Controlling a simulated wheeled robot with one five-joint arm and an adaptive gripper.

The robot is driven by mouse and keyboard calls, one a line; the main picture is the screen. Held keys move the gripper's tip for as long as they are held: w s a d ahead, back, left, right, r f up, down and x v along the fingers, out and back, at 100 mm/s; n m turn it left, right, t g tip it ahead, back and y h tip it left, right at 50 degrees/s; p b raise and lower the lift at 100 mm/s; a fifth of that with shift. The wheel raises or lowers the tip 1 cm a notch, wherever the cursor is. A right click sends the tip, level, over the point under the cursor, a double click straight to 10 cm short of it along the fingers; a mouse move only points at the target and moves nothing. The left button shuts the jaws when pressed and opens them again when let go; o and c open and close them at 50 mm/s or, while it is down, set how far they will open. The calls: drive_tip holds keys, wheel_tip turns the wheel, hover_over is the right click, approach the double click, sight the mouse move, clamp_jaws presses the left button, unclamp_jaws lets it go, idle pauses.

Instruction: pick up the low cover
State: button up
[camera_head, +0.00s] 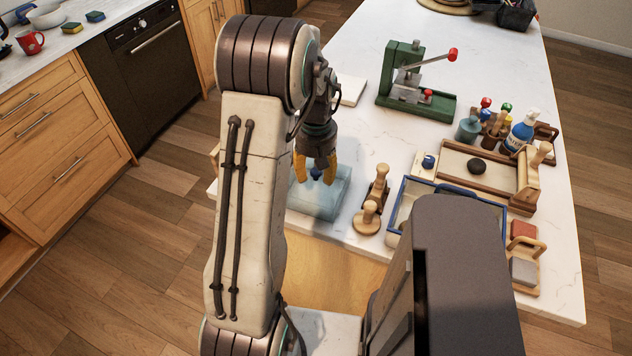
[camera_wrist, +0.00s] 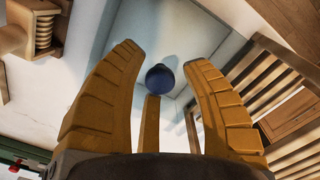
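The low cover (camera_head: 337,200) appears to be the clear, pale blue box-shaped piece with a dark blue knob on top, near the front left edge of the white table. In the wrist view, the round blue knob (camera_wrist: 160,78) shows above a pale grey-blue surface. My gripper (camera_head: 315,163) points down over the cover, its yellow fingers on either side of the knob. In the wrist view, the fingers of my gripper (camera_wrist: 163,58) are spread, with visible gaps to the knob. Nothing is held. Part of the cover is hidden behind my arm and fingers.
A wooden tool with knobs (camera_head: 373,202) stands close right of the cover. A blue-rimmed tray (camera_head: 397,205) is farther right, partly behind my body. A green press (camera_head: 415,88) stands farther back, with a pale slab (camera_head: 350,90) left of it. Wooden slats (camera_wrist: 262,80) show in the wrist view.

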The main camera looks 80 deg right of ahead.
clamp_jaws()
idle(0.3)
drive_tip(key=shift+r, duration=0.6)
drive_tip(key=r, duration=0.1)
drive_tip(key=d+r, duration=0.1)
drive_tip(key=r, duration=0.1)
drive_tip(key=shift+r+b, duration=0.2)
drive_tip(key=shift+b, duration=0.15)
drive_tip(key=s+d+r+p, duration=0.1)
drive_tip(key=s+d+r, duration=0.1)
drive_tip(key=d+r, duration=0.4)
drive_tip(key=d, duration=0.4)
drive_tip(key=shift+d+r, duration=0.15)
drive_tip(key=shift+d, duration=0.05)
